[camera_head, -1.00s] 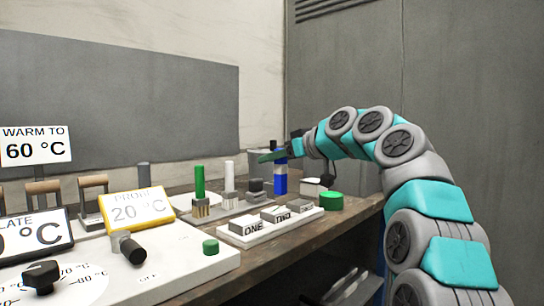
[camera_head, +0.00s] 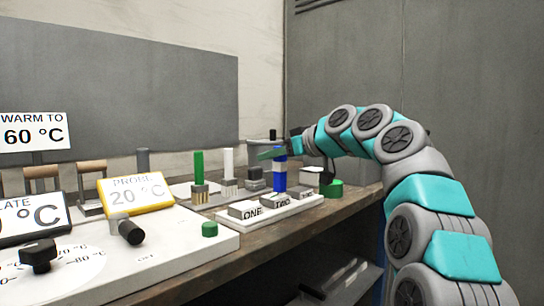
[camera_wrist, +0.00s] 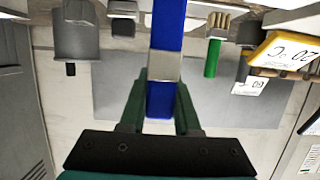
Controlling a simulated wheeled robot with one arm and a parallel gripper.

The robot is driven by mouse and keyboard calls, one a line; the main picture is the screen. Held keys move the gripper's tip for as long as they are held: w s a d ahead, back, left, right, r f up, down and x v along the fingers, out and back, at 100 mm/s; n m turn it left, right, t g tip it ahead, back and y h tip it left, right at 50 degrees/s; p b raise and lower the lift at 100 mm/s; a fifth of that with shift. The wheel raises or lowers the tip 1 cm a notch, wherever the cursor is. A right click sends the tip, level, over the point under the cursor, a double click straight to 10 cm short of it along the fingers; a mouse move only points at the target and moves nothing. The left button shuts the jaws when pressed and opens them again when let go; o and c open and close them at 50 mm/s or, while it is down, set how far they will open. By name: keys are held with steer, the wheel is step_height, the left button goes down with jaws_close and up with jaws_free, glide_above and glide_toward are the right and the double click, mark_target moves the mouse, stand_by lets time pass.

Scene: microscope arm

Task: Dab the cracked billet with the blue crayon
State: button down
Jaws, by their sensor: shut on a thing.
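The blue crayon (camera_head: 280,175) is upright in my gripper (camera_head: 273,153), blue with a pale band around its middle. In the wrist view the two green fingers (camera_wrist: 160,105) are shut on the crayon (camera_wrist: 160,98). Three grey blocks stand on a white tray (camera_head: 262,226): block ONE (camera_head: 242,208), block TWO (camera_head: 273,200) and a third block (camera_head: 310,178) at the right. The crayon's lower end is just above or behind block TWO; I cannot tell if it touches. No crack is discernible at this size.
Green (camera_head: 199,168) and white (camera_head: 228,163) sticks stand in holders at the left. A white hotplate unit (camera_head: 185,246) with a yellow-framed PROBE display (camera_head: 136,193) fills the front left. The bench edge runs along the right.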

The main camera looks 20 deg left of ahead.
steer(key=shift+f+b, duration=0.7)
stand_by(1.7)
steer(key=shift+r, duration=0.1)
step_height(320, 180, up, 7)
steer(key=p, duration=0.6)
stand_by(0.7)
